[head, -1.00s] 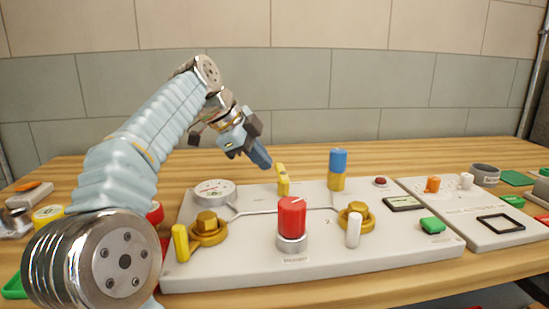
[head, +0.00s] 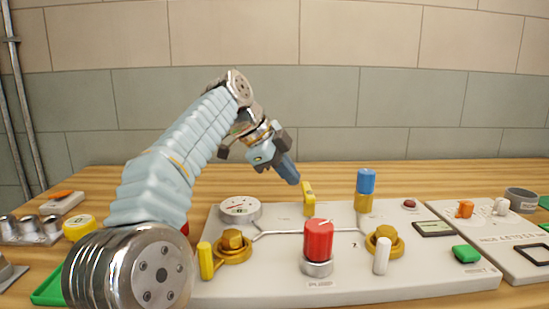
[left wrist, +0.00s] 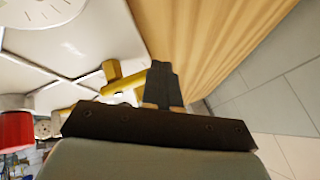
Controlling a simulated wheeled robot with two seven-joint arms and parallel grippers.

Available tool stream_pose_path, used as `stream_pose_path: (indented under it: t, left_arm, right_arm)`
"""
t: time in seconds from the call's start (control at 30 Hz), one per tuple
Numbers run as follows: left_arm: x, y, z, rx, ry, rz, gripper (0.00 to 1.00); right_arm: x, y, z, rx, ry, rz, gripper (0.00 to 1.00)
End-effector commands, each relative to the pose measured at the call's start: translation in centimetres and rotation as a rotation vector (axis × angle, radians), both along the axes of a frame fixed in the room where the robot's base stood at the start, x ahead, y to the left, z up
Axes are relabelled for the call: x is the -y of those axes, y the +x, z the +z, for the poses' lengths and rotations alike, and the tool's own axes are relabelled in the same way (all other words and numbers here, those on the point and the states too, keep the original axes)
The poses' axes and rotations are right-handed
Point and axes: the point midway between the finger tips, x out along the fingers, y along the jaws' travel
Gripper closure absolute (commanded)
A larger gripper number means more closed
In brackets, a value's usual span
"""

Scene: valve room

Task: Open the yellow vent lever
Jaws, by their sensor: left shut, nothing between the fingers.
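A small yellow lever (head: 309,199) stands at the back of the pale panel (head: 270,283). In the left wrist view it shows as a yellow bar on a round stub (left wrist: 124,80). Another yellow lever (head: 206,261) hangs beside a gold hub at the panel's front left; I cannot read which one is the vent. My left gripper (head: 293,179) is shut and empty, its tips just above and left of the back lever. In the left wrist view its fingers (left wrist: 165,83) are close to the bar's end; contact cannot be told. My right gripper is out of view.
A red knob (head: 318,240) stands at the panel's front middle. A blue-topped lever (head: 365,182) and a white lever (head: 382,256) are to the right. A gauge (head: 240,208) sits at the back left. The wooden table behind the panel is clear.

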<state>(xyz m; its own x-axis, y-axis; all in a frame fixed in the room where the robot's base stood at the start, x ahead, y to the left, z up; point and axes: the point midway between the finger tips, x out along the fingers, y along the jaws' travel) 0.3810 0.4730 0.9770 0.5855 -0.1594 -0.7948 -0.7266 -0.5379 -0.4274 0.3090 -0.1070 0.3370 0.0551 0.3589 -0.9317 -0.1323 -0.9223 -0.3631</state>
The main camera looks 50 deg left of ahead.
Motion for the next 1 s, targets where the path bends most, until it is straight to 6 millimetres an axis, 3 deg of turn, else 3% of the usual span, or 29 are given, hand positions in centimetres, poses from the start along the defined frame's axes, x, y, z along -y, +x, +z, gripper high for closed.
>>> stream_pose_path:
  t: [0.43,0.7,1.0]
  left_arm:
    - [-1.6,-5.6,7.4,-0.002,0.003,0.006,1.0]
    - [-2.0,-7.0,8.9,-0.004,0.003,0.007,1.0]
    - [-2.0,-7.2,9.0,-0.004,0.003,0.006,1.0]
  right_arm:
    - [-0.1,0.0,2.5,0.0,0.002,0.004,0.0]
    - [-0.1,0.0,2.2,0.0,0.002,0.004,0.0]
    - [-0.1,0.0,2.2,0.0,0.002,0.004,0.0]
